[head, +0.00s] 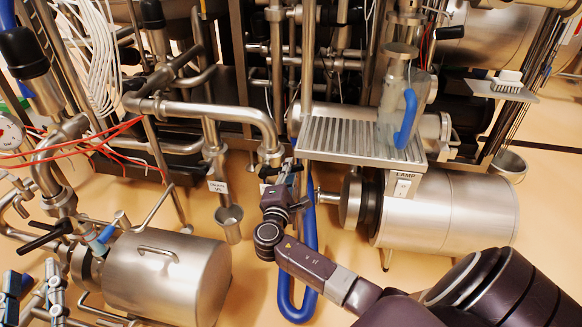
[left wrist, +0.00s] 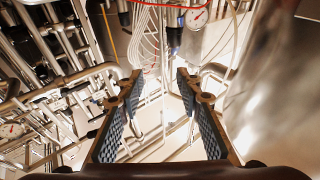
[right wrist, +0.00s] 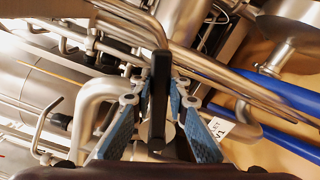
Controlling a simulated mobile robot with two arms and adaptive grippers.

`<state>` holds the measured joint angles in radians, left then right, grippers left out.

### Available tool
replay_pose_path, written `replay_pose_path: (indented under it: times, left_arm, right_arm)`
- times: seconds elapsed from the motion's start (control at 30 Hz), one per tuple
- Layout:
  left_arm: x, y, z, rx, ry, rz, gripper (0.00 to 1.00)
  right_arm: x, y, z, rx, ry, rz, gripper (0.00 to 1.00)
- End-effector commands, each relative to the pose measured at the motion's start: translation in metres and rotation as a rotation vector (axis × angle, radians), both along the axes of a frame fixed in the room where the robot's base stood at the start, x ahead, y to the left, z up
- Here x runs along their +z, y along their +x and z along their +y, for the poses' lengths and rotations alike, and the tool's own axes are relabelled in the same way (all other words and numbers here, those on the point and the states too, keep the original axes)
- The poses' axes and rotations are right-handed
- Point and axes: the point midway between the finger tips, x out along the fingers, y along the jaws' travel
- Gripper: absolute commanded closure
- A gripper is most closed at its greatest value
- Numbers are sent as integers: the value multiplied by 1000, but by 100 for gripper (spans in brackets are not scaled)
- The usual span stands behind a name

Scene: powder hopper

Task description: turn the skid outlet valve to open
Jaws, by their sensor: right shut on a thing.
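My right gripper (head: 287,174) reaches in from the lower right, at the foot of a bent steel pipe (head: 262,122) in the middle of the skid. In the right wrist view, its blue-padded fingers (right wrist: 160,104) are shut on a black valve handle (right wrist: 160,76), one finger on each side. A white tag (right wrist: 220,127) ending in "V1" hangs beside it. The valve body is mostly hidden behind the handle and fingers. My left gripper (left wrist: 157,85) is open and empty in the left wrist view, facing pipes and white cables. I cannot make it out surely in the head view.
A blue hose (head: 310,240) runs down right beside my right gripper. A drain valve tag (head: 218,187) and a steel cup (head: 230,222) are to its left. A steel motor (head: 445,212) lies at right, another drum (head: 165,275) at lower left. A slotted shelf (head: 360,138) overhangs at right.

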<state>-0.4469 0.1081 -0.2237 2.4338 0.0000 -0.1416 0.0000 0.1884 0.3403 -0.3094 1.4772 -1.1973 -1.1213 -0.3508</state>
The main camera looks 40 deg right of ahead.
Motion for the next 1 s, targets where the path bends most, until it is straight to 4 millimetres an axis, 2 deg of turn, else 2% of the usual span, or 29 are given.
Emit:
replay_pose_path:
  times: [0.23,0.5,0.7,1.0]
  left_arm:
    - [-70,3,9,19,85,325,67]
    - [-142,-22,24,40,165,654,67]
    - [-179,-48,36,52,208,843,67]
    - [-206,-77,47,62,245,1005,67]
  right_arm:
    - [7,2,3,0,-49,64,100]
    - [13,4,5,1,-103,126,100]
    - [16,6,6,2,-134,163,100]
    - [18,7,8,2,-162,194,100]
